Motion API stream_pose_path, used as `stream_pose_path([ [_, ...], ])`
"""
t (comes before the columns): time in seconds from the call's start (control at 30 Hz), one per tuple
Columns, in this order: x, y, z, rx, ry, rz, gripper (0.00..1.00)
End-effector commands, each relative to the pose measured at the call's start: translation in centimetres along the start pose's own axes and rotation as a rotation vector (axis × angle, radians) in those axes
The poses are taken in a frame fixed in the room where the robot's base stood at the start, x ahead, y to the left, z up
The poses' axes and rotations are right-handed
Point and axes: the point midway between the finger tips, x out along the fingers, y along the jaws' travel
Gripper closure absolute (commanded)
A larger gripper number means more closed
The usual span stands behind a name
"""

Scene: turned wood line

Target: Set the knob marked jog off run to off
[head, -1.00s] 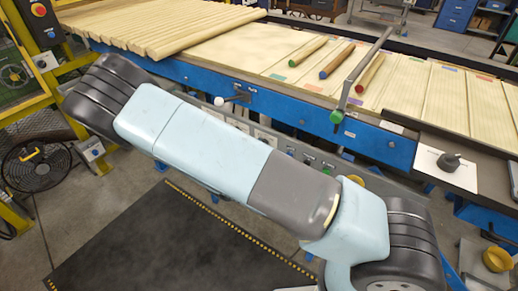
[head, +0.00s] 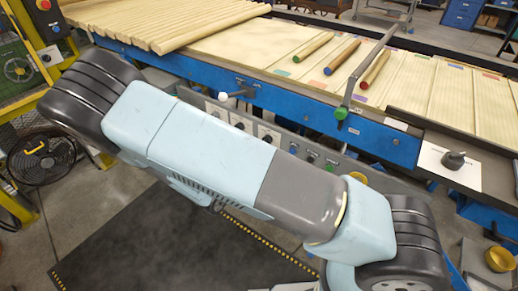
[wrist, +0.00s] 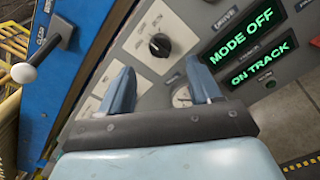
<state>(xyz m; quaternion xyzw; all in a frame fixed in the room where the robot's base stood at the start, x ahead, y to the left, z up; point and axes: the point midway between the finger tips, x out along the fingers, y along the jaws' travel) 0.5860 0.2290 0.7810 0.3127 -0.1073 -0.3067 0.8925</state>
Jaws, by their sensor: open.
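In the wrist view a black rotary knob (wrist: 159,45) sits on a white plate of the grey control panel, just beyond my fingertips. The lettering around it is too small to read, so I cannot tell whether it is the jog off run knob. My gripper (wrist: 160,78) is open and empty, its two blue fingers apart below the knob and not visibly touching it. A lit green display (wrist: 240,36) on the right reads MODE OFF. In the head view part of the panel (head: 270,136), with white plates and dark knobs, shows behind my arm; my gripper is hidden there.
A second display (wrist: 265,65) reads ON TRACK. A white-ended lever (wrist: 26,72) stands out from the blue rail at left. A round dial (wrist: 182,97) lies behind the right finger. Another black knob (head: 453,160) stands on a white plate at right. Wooden rods (head: 165,22) lie on the line.

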Motion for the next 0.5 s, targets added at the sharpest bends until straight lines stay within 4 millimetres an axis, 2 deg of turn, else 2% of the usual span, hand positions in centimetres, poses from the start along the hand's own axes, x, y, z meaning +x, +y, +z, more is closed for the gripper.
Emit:
stream_pose_path([
  [0.03, -1.1, 0.0, -0.1, 0.000, 0.004, 0.001, 0.37],
  [0.2, -3.9, 0.0, -0.1, 0.000, 0.003, 0.001, 0.37],
  [0.33, -5.3, 0.0, -0.1, 0.000, 0.002, 0.001, 0.37],
  [0.5, -6.2, 0.0, -0.1, 0.001, 0.001, 0.000, 0.37],
])
